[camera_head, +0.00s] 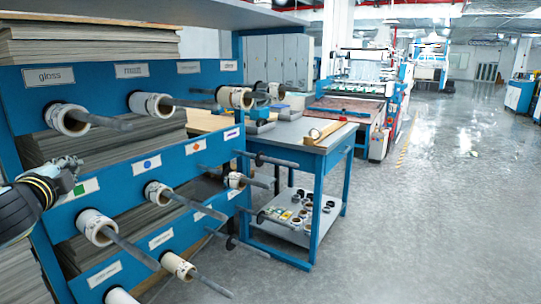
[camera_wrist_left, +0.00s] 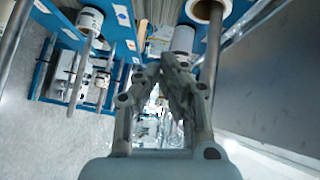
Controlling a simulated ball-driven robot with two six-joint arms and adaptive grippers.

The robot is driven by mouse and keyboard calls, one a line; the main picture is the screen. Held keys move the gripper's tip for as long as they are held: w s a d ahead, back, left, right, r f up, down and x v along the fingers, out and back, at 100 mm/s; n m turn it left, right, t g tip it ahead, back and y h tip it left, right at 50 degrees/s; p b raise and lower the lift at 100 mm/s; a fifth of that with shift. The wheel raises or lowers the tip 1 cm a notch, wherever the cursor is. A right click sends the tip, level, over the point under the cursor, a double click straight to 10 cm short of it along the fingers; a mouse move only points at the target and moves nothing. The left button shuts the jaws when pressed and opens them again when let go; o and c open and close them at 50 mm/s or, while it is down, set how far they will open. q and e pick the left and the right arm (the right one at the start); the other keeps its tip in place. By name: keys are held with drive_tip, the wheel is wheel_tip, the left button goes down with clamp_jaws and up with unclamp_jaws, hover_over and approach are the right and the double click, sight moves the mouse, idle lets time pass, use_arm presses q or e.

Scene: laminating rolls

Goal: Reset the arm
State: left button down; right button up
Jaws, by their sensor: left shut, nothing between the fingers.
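My left gripper (camera_head: 70,165) is at the left edge of the head view, in front of the blue roll rack (camera_head: 105,83), near the label with a green square. In the left wrist view its fingers (camera_wrist_left: 172,62) are shut with their tips together and nothing between them. White rolls on grey rods stick out from the rack, such as the roll by the "gloss" label (camera_head: 68,119) and a lower roll (camera_head: 95,226). In the wrist view a rod (camera_wrist_left: 211,75) with a roll runs close beside the fingers on the right. My right gripper is not seen.
Rods project from the rack into the space right of my left arm. A blue-framed table (camera_head: 316,140) with small rolls on its lower shelf (camera_head: 297,226) stands beyond the rack. Machines (camera_head: 358,80) stand farther back. The grey floor (camera_head: 455,220) on the right is clear.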

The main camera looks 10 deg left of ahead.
use_arm(q)
drive_tip(key=s+d+f+n+g+h, duration=0.1)
drive_tip(key=s+d+f+n+g, duration=0.55)
drive_tip(key=s+d+f, duration=0.55)
drive_tip(key=s+d+f+n+g+h, duration=0.1)
drive_tip(key=s+d+n+g+h, duration=0.15)
drive_tip(key=s+d, duration=0.55)
drive_tip(key=s+d+f+n+g+h, duration=0.2)
drive_tip(key=s+d+g+h, duration=0.15)
drive_tip(key=s, duration=0.85)
wheel_tip(320, 180, down, 26)
drive_tip(key=s+a+b, duration=0.1)
drive_tip(key=s+a, duration=0.1)
drive_tip(key=s+a+f+g, duration=0.1)
drive_tip(key=s+f+g, duration=0.1)
drive_tip(key=s+f, duration=1.5)
drive_tip(key=shift+s+f+y+b, duration=0.3)
drive_tip(key=shift+s+b, duration=0.1)
drive_tip(key=shift+s, duration=0.25)
